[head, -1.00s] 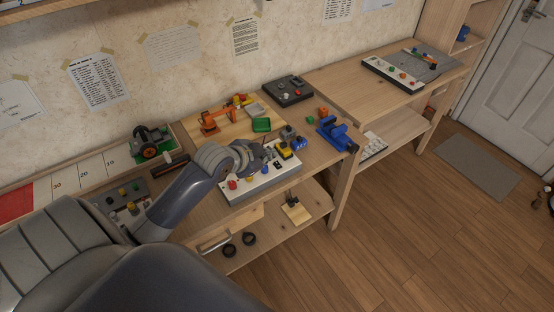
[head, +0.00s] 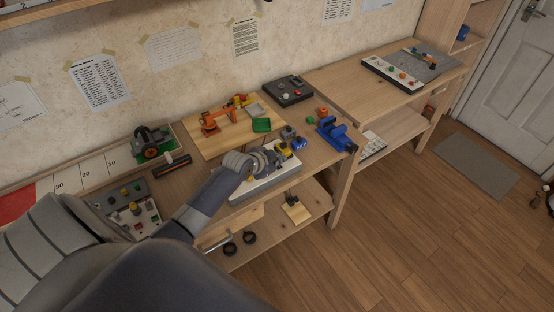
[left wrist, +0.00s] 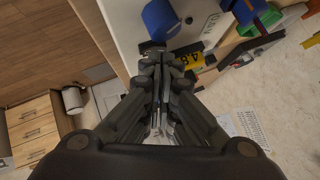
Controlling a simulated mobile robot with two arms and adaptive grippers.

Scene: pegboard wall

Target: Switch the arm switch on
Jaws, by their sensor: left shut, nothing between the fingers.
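A white control box (head: 262,188) stands at the front of the workbench, largely covered by my left arm. In the left wrist view its white top (left wrist: 125,22) carries a blue cylinder (left wrist: 160,18), dark lettering and a yellow part with dark digits (left wrist: 188,54). My left gripper (head: 280,154) is shut and empty over the right part of the box. In the left wrist view its fingertips (left wrist: 168,54) are close to the blue cylinder and the yellow part; contact cannot be told. I cannot make out which control is the arm switch. My right gripper is not in view.
An orange toy arm (head: 210,122) and a green tray (head: 262,125) are on a wooden board behind the box. A blue vise (head: 334,132) is to the right. A grey button panel (head: 125,195) is at the left. A black box (head: 288,90) stands at the back.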

